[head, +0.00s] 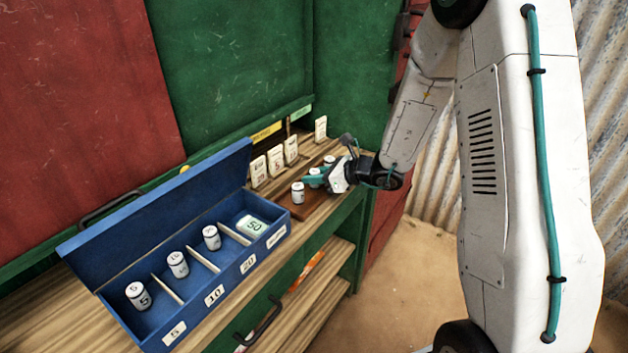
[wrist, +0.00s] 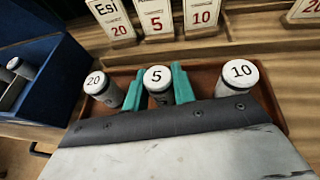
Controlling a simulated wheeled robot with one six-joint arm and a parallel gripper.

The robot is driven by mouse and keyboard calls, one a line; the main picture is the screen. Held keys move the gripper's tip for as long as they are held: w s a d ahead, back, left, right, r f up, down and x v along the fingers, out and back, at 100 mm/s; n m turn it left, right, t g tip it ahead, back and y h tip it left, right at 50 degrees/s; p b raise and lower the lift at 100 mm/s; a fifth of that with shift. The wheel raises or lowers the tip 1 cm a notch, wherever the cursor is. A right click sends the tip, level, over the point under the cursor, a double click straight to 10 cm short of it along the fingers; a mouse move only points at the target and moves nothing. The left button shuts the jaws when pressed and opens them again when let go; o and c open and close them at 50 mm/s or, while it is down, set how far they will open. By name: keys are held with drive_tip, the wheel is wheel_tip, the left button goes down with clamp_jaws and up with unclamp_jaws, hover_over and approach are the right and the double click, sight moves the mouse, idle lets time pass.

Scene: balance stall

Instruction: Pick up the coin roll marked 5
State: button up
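The coin roll marked 5 (wrist: 158,78) stands upright in the middle of a row of three on a brown tray (wrist: 268,95). In the wrist view the teal fingers of my gripper (wrist: 160,90) are on either side of it, very close to its sides. I cannot tell whether they press on it. Its lower part is hidden by my gripper. A roll marked 20 (wrist: 102,88) stands to its left and one marked 10 (wrist: 240,78) to its right. In the head view my gripper (head: 318,180) reaches in from the right over the tray.
An open blue box (head: 205,278) with divided compartments stands to the left. It holds another roll marked 5 (head: 138,295), two more rolls and a 50 piece (head: 252,226). Number cards (head: 276,161) stand behind the tray. The green wall is behind.

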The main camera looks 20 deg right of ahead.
clamp_jaws()
drive_tip(key=shift+r, duration=0.15)
